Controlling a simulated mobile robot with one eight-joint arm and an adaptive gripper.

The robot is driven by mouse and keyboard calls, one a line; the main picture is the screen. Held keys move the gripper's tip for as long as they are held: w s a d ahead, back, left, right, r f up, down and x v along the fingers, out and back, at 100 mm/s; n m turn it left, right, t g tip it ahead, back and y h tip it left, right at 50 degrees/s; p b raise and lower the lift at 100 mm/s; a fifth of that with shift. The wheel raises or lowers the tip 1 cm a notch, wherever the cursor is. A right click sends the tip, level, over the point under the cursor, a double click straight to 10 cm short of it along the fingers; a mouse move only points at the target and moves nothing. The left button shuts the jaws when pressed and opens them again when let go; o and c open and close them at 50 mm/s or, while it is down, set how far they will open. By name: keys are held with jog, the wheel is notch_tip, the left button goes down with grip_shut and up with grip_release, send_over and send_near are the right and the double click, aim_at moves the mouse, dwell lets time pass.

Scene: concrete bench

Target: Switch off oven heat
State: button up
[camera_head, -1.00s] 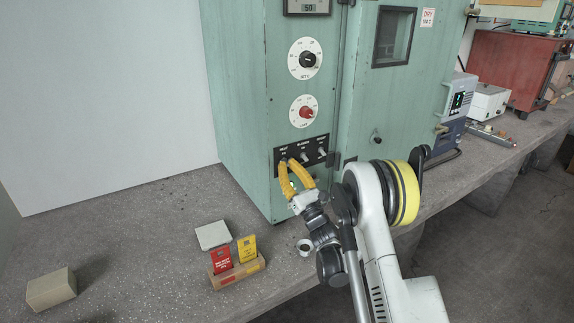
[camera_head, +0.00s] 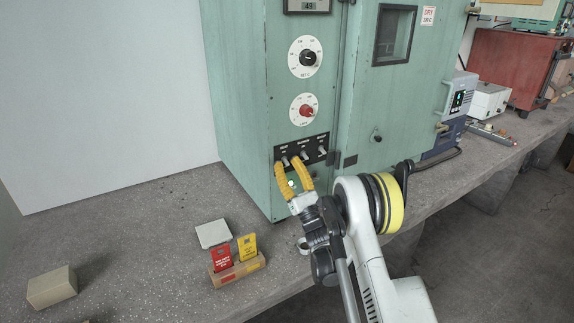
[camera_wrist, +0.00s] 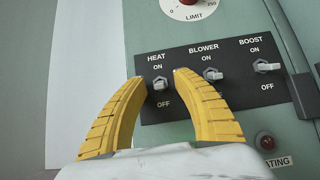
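The green oven (camera_head: 240,100) has a black switch panel (camera_wrist: 232,96) with three toggles labelled HEAT, BLOWER and BOOST, ON above and OFF below. The HEAT toggle (camera_wrist: 160,83) shows between my fingertips in the wrist view; its lever looks short and end-on, so I cannot tell its position surely. My gripper (camera_wrist: 158,76) has two yellow ribbed fingers, spread apart on either side of this toggle, holding nothing. The right fingertip is between HEAT and BLOWER. In the head view my gripper (camera_head: 289,164) is just below the panel. A dark red lamp (camera_wrist: 265,141) sits below the panel, its label partly hidden.
The BLOWER toggle (camera_wrist: 213,75) and BOOST toggle (camera_wrist: 267,66) are close to the right. Above are a red LIMIT knob (camera_head: 306,111) and a black knob (camera_head: 308,58). A card holder (camera_head: 238,272) and a beige block (camera_head: 52,287) stand on the bench.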

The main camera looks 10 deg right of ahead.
aim_at(284, 127)
notch_tip(284, 127, up, 10)
dwell(0.6)
